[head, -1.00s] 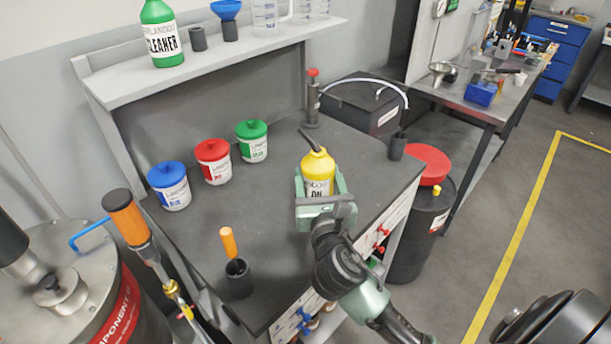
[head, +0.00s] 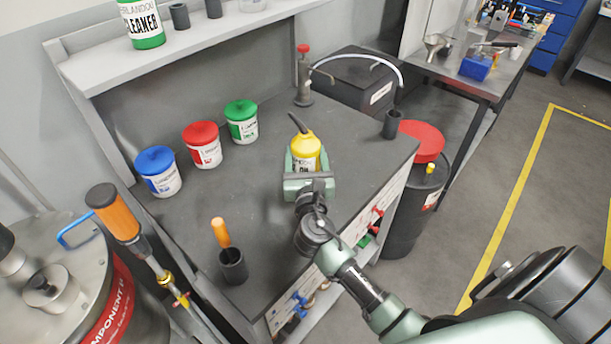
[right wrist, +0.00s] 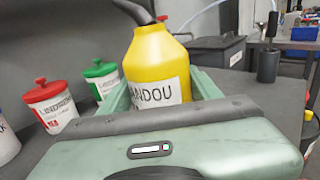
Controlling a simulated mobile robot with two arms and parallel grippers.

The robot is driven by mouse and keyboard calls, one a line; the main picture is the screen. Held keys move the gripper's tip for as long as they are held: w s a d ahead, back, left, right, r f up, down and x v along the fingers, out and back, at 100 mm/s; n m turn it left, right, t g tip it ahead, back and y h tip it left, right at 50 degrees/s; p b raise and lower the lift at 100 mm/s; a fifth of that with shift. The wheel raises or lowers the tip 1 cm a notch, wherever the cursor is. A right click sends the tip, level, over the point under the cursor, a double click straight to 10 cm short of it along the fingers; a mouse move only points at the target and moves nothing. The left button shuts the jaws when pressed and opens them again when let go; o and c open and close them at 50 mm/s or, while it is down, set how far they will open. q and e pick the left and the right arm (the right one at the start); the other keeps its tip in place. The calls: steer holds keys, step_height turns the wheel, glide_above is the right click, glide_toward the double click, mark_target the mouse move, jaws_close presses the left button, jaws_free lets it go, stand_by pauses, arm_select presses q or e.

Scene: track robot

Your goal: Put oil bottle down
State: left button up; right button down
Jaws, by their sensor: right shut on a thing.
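The yellow oil bottle (head: 306,146) with a dark spout stands upright over the dark workbench top (head: 215,195), right of the green-lidded tub. My right gripper (head: 306,168) is around its body from the front, shut on it, one finger on each side. In the right wrist view the bottle (right wrist: 158,65) fills the space between the green fingers, its label facing me. The gripper hides the bottle's base, so I cannot tell whether it touches the bench. My left gripper is not in view.
Tubs with blue (head: 156,160), red (head: 200,132) and green (head: 241,110) lids stand left of the bottle. A red-capped pump (head: 303,80) is behind it, and a dark cup (head: 391,124) is to the right. A dark holder (head: 232,266) stands at the front. Bench around the bottle is clear.

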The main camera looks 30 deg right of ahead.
step_height(320, 180, down, 5)
steer(key=shift+b, duration=0.7)
steer(key=shift+f, duration=0.35)
steer(key=shift+f, duration=0.2)
steer(key=shift+c, duration=1.6)
jaws_free()
steer(key=shift+r, duration=0.15)
